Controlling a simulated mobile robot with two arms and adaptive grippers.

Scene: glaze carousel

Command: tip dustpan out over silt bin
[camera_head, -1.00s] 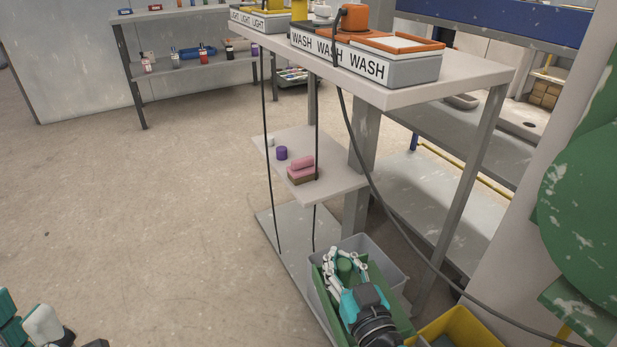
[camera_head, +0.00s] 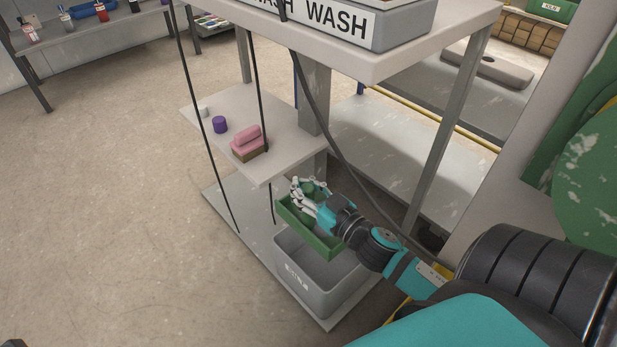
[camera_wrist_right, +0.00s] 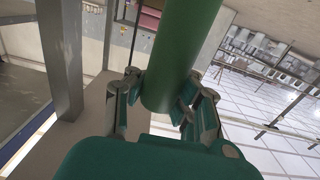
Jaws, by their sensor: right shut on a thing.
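The green dustpan (camera_head: 317,240) is above the back left part of the grey silt bin (camera_head: 318,284) in the head view and looks tilted. My right gripper (camera_head: 302,192) is shut on its green handle. In the right wrist view the fingers (camera_wrist_right: 161,98) close on both sides of the thick round green handle (camera_wrist_right: 183,50). The bin stands on the low grey shelf, with its open top and part of its inside in view. I cannot make out what lies in the dustpan.
A small shelf (camera_head: 215,108) above and behind holds a pink sponge block (camera_head: 247,137), a purple pot (camera_head: 219,125) and a white piece. Dark cables (camera_head: 345,150) hang close by. The table (camera_head: 380,62) overhangs at the upper right. The floor at the left is clear.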

